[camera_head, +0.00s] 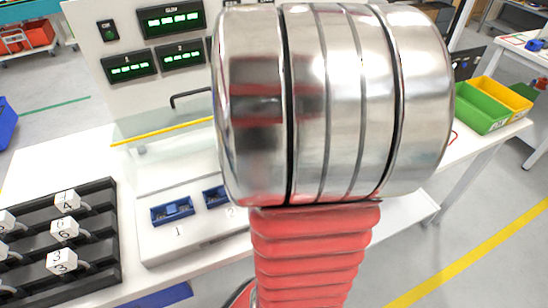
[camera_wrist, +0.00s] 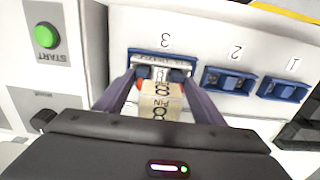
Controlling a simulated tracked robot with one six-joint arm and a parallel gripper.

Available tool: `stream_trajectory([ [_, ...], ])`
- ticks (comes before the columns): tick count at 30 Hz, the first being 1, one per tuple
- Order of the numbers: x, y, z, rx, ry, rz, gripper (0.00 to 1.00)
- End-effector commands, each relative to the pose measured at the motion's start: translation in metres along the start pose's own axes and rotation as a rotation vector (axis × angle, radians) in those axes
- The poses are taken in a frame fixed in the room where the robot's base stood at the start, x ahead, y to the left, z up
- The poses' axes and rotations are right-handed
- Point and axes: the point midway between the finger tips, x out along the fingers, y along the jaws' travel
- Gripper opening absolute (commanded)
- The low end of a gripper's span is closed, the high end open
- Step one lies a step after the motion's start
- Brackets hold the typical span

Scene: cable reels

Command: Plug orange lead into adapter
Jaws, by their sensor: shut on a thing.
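My gripper (camera_wrist: 160,82) is shut on a beige connector block (camera_wrist: 161,103) with "PIN" and "8" printed on it. A little orange-red shows beside the block between the fingers. The block's far end is at the blue socket marked 3 (camera_wrist: 163,54). I cannot tell how far it sits in that socket. No orange lead and no separate adapter can be made out clearly. In the head view, my own arm hides the gripper and socket 3.
Blue sockets 2 (camera_wrist: 229,80) and 1 (camera_wrist: 284,90) sit beside socket 3. A green START button (camera_wrist: 46,36) is at the left. In the head view, a black rack (camera_head: 108,238) with white numbered blocks (camera_head: 64,230) stands left; green (camera_head: 482,108) and yellow (camera_head: 500,93) bins stand right.

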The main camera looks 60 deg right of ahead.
Motion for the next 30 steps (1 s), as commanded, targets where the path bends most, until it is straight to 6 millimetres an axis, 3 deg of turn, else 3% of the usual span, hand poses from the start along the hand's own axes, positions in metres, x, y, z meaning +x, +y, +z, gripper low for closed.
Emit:
stream_trajectory([
  [10, 0.0074, -0.0001, -0.0003, -0.001, 0.000, 0.000, 0.37],
  [11, 0.0073, -0.0001, -0.0004, -0.001, 0.001, 0.000, 0.64],
  [19, 0.0071, -0.0002, -0.0004, -0.001, 0.001, 0.000, 0.83],
  [30, 0.0040, -0.0002, -0.0006, -0.001, 0.001, 0.000, 0.85],
])
